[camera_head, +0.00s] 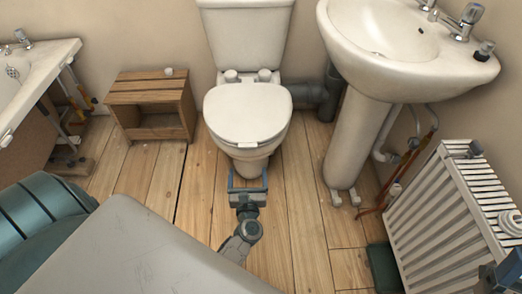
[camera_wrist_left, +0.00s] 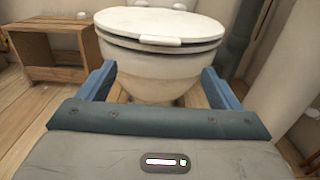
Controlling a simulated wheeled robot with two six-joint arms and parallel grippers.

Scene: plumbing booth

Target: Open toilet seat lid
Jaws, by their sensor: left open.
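The toilet (camera_head: 245,35) stands against the back wall. Its white lid (camera_head: 247,112) is down, lying flat over the seat and bowl. In the left wrist view the lid (camera_wrist_left: 165,22) shows its front edge, with a small pale tab (camera_wrist_left: 160,41) at the middle. My left gripper (camera_head: 248,175) is open and empty, just in front of the bowl and lower than the lid. Its two blue fingers (camera_wrist_left: 158,78) point toward the bowl, one on each side in the left wrist view, apart from the lid.
A wooden stool (camera_head: 150,100) stands left of the toilet, a pedestal basin (camera_head: 350,140) right. A white radiator (camera_head: 450,215) is at the right and a bathtub (camera_head: 40,70) at the left. Grey pipe (camera_head: 315,93) runs behind the toilet. Plank floor (camera_head: 295,220) is clear in front.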

